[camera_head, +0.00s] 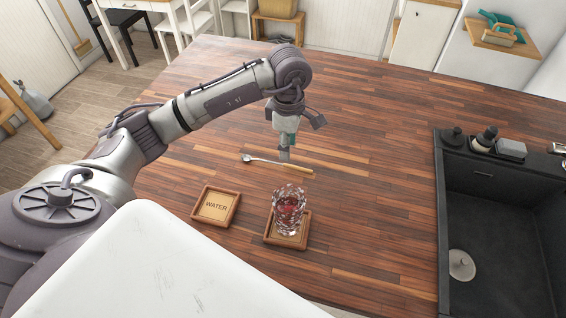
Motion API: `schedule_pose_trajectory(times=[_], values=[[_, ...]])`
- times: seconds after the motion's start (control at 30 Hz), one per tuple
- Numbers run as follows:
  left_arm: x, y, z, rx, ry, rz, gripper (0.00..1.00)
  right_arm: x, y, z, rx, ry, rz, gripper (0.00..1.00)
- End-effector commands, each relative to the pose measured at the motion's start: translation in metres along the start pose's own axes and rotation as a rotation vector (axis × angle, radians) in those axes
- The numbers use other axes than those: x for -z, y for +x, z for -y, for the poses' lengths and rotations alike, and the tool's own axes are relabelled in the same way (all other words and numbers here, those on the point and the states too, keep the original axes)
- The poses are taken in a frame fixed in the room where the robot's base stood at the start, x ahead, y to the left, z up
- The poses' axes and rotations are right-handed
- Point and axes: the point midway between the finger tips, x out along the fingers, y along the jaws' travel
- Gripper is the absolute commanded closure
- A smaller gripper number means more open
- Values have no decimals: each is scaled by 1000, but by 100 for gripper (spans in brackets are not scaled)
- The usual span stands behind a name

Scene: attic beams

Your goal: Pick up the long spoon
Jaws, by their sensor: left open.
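The long spoon (263,161) lies flat on the wooden counter (380,130), its bowl to the left and its light brown handle to the right. My left gripper (285,154) points down over the middle of the spoon and covers a small part of it. Its fingers are open. I cannot tell from this view how far the fingertips are above the spoon. My right gripper does not show.
A cut glass with red drink (289,207) stands on a wooden coaster (271,240) in front of the spoon. A coaster marked WATER (216,206) lies to its left. A dark sink (495,220) is at the right. The counter behind the spoon is clear.

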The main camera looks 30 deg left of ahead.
Motion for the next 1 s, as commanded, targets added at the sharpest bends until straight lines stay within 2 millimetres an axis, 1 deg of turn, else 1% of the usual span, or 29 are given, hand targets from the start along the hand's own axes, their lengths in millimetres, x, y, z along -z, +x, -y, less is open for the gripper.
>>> schedule_pose_trajectory(times=[0.03, 0.1, 0.27, 0.37, 0.47, 0.53, 0.6, 0.7, 0.9, 0.97, 1.0], values=[[0, 7, 0, 4, -1, -1, 59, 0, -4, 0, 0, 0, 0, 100], [0, 16, 0, 3, -2, 0, 59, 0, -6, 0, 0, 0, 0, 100], [0, 26, 0, 1, 0, 0, 59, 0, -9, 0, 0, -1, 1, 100], [0, 34, -2, 4, -2, 0, 59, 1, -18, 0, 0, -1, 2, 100], [1, 50, -4, 7, -3, -1, 59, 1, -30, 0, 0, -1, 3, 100], [0, 62, -5, 5, -1, 0, 59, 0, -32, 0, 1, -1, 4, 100], [0, 69, -6, 2, -1, 0, 59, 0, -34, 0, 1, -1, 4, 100], [1, 76, -6, 1, 0, -1, 59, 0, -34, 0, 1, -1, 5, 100], [1, 77, -6, -1, 0, 0, 59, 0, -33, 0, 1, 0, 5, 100], [1, 77, -6, -1, 0, 0, 67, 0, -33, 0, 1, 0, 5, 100], [1, 77, -6, -1, 0, 0, 74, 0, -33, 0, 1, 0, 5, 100]])
